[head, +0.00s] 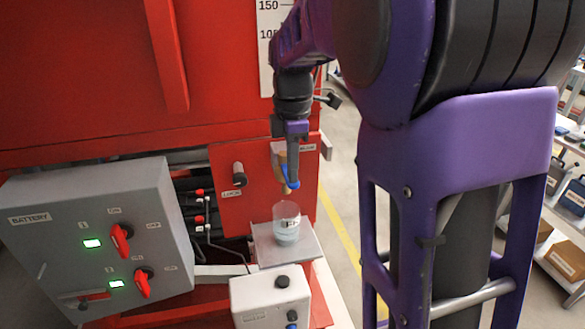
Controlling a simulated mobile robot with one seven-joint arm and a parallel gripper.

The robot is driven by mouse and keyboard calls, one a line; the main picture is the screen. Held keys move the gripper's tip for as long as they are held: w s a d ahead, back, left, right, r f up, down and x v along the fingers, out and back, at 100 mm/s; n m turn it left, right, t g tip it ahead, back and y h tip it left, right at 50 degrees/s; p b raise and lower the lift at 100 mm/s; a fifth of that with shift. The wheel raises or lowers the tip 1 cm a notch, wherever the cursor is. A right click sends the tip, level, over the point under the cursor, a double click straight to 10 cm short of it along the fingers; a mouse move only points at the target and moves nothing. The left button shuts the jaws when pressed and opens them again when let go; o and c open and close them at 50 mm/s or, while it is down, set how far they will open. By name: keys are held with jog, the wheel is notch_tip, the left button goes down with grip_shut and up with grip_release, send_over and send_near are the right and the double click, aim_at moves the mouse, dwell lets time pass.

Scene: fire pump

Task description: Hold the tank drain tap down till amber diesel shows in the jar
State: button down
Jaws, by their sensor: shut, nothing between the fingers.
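A clear jar (286,223) stands upright on a grey shelf (264,246) below the front of the red tank (90,75). Pale bluish-grey liquid shows in its lower part; I see no amber in it. My gripper (290,185) is shut with nothing in it, pointing down just above the jar with its blue fingertips. A brass-coloured fitting (279,158) shows behind and beside my gripper. The drain tap's lever is not clearly visible, and I cannot tell whether my fingers touch it.
A grey battery box (60,225) with red switches and green lights stands at left. A white box with dark knobs (265,290) sits in front of the shelf. A red panel with a black knob (239,178) is just left of my gripper.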

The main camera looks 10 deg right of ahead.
jog(key=shift+s+f+t+b, duration=0.25)
jog(key=shift+f+t+b, duration=0.55)
jog(key=shift+b, duration=1.1)
jog(key=b, duration=0.1)
jog(key=f+t+b, duration=0.1)
jog(key=b, duration=0.1)
jog(key=shift+s+t, duration=0.25)
jog(key=shift+t, duration=0.05)
jog(key=shift+f, duration=0.1)
jog(key=shift+r, duration=0.2)
jog(key=shift+r+p, duration=0.7)
jog(key=shift+p, duration=0.05)
